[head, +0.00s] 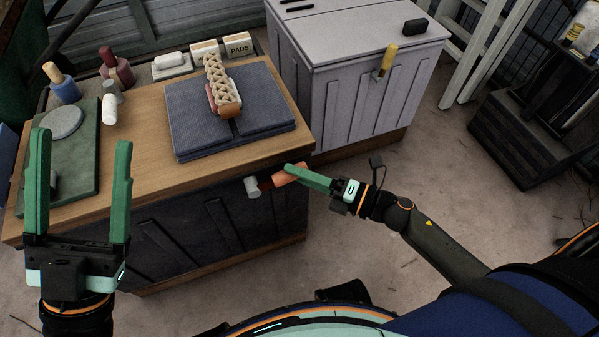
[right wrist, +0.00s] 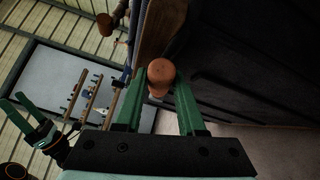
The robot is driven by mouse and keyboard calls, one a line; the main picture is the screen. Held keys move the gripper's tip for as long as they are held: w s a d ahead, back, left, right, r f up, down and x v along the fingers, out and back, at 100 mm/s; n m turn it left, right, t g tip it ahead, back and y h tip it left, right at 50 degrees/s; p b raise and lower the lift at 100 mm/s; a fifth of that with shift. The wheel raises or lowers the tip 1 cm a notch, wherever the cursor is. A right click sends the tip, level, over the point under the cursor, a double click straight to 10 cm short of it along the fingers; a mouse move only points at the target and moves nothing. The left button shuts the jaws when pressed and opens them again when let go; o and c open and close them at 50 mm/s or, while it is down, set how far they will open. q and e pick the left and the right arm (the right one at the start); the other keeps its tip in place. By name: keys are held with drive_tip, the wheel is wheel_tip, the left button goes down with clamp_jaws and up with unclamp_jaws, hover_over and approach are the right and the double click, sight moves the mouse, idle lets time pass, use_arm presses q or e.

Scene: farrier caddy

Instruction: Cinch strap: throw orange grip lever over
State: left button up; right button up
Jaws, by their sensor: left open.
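The orange grip lever (head: 286,175) sticks out from the front right side of the wooden-topped bench, beside a pale grey cylinder (head: 252,187). My right gripper (head: 292,171) is at the lever. In the right wrist view the rounded orange grip (right wrist: 161,72) sits between my fingertips, which are drawn in close to both its sides. The lever's far part is hidden there. My left gripper (head: 83,160) is open and empty, held up before the bench's left end. I cannot make out a strap at the lever.
The bench top (head: 140,118) holds a dark folded pad (head: 190,110) with a braided beige piece (head: 219,85) on it, a green mat (head: 70,165), bottles and small blocks. A grey cabinet (head: 350,60) stands behind right. The floor (head: 450,190) to the right is mostly clear.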

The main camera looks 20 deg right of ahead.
clamp_jaws()
idle(0.9)
